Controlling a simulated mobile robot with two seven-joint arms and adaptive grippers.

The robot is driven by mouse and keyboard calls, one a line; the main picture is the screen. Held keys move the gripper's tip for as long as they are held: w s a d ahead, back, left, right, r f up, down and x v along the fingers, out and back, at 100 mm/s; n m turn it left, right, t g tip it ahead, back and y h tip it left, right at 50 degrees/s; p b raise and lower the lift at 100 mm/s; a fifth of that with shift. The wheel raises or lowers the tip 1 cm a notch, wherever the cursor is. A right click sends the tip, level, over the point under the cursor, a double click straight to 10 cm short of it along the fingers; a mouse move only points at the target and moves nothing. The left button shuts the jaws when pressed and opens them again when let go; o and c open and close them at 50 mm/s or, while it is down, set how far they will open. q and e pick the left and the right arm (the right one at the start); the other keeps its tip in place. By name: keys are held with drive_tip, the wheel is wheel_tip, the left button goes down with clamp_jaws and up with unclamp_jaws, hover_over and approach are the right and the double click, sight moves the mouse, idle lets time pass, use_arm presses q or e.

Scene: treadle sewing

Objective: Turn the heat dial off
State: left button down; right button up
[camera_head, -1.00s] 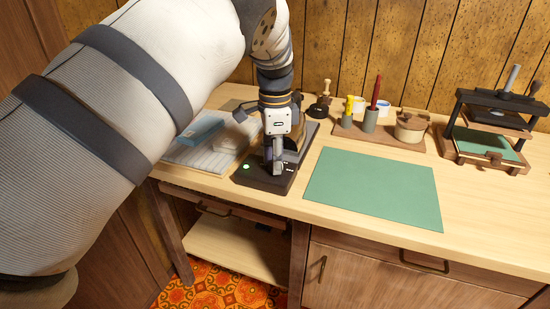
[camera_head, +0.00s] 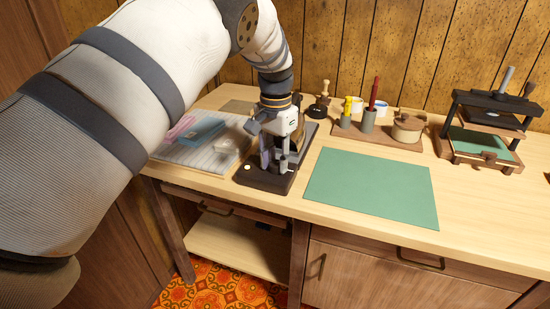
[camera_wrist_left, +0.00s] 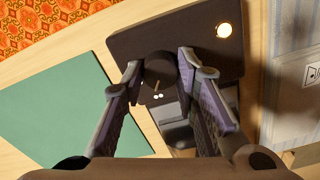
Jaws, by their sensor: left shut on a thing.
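The heat dial (camera_wrist_left: 161,66) is a round dark knob on a dark flat machine base (camera_wrist_left: 128,40), seen in the wrist view. My left gripper (camera_wrist_left: 160,72) is shut on the dial, with one finger on each side of it. In the head view my left gripper (camera_head: 274,166) points down at the front of the base (camera_head: 260,183), and its fingers hide the dial. A small round light (camera_wrist_left: 224,31) on the base glows pale white; it also shows in the head view (camera_head: 247,167). My right gripper is in neither view.
A green mat (camera_head: 372,188) lies to the right of the machine. A pale striped board (camera_head: 197,157) with pink and blue pieces is to its left. A wooden tray (camera_head: 385,140) with tools and a black press (camera_head: 487,125) stand further right.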

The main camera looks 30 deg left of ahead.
use_arm(q)
drive_tip(key=n, duration=0.5)
drive_tip(key=shift+n, duration=0.3)
drive_tip(key=n, duration=0.5)
drive_tip(key=shift+f, duration=0.1)
drive_tip(key=n, duration=0.5)
drive_tip(key=shift+n, duration=0.4)
drive_tip(key=n, duration=0.5)
drive_tip(key=c, duration=1.2)
unclamp_jaws()
drive_tip(key=shift+c, duration=0.2)
